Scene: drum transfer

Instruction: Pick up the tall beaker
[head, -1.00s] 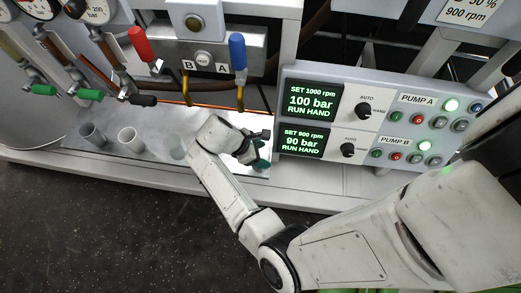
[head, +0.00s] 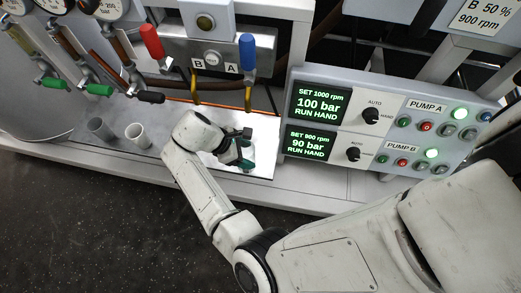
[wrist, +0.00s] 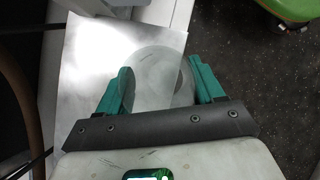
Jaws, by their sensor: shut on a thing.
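The tall beaker (wrist: 163,68) is clear glass and shows in the wrist view as a pale, see-through round shape between the two green fingers. My gripper (wrist: 160,90) is shut on it, one finger on each side. In the head view my gripper (head: 240,160) is over the right part of the shiny metal worktop (head: 265,135). The beaker cannot be made out there, hidden by my wrist and fingers. I cannot tell whether its base touches the worktop.
A grey cup (head: 99,129) and a white cup (head: 138,135) stand on the worktop to the left. Red (head: 152,41) and blue (head: 247,52) handled levers stand behind. A pump control panel (head: 375,125) is close at the right. Dark floor lies in front.

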